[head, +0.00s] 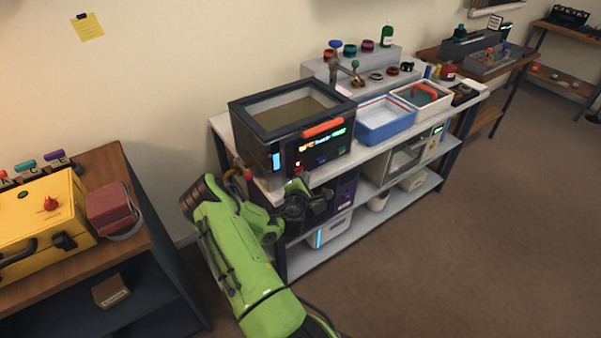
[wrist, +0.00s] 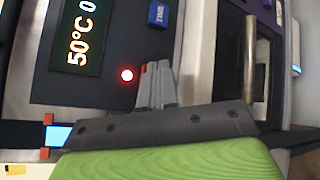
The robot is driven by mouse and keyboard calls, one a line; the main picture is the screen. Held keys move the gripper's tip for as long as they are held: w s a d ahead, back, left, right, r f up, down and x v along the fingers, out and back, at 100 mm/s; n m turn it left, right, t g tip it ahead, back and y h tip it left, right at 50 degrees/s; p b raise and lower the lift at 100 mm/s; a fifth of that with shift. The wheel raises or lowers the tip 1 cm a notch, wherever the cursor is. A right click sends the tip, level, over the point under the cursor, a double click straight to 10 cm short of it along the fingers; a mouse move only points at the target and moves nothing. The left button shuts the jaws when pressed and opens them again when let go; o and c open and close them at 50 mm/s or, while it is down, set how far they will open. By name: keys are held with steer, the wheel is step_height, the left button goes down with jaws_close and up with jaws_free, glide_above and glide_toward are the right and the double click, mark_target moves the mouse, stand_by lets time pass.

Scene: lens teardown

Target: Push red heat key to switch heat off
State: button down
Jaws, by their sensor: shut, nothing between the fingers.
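The heating unit (head: 290,150) is a dark box with a lit display, on the bench's top. In the wrist view its panel (wrist: 110,20) fills the upper left, with a display (wrist: 82,38) reading "50°C" and more digits cut off. A round red lamp (wrist: 127,74) glows beside the fingertips. A small red patch (wrist: 144,69), apparently the red heat key, shows at the tips, mostly hidden behind the fingers. My gripper (wrist: 154,72) is shut and empty, its tips at the panel; I cannot tell whether they touch the key. My gripper also shows in the head view (head: 298,184).
A blue key (wrist: 158,14) marked "TIME" lies above the fingers in the wrist view. A metal bar handle (wrist: 250,60) stands to their right. A blue tray (head: 385,120) and a white tray (head: 440,103) stand right of the heating unit. Open floor lies in front of the bench.

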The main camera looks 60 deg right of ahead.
stand_by(0.3)
steer(key=shift+w+d+p, duration=0.25)
steer(key=shift+w+p, duration=0.15)
steer(key=shift+s, duration=0.1)
steer(key=shift+s+a+b, duration=0.25)
steer(key=shift+s+b, duration=0.05)
steer(key=shift+b, duration=0.1)
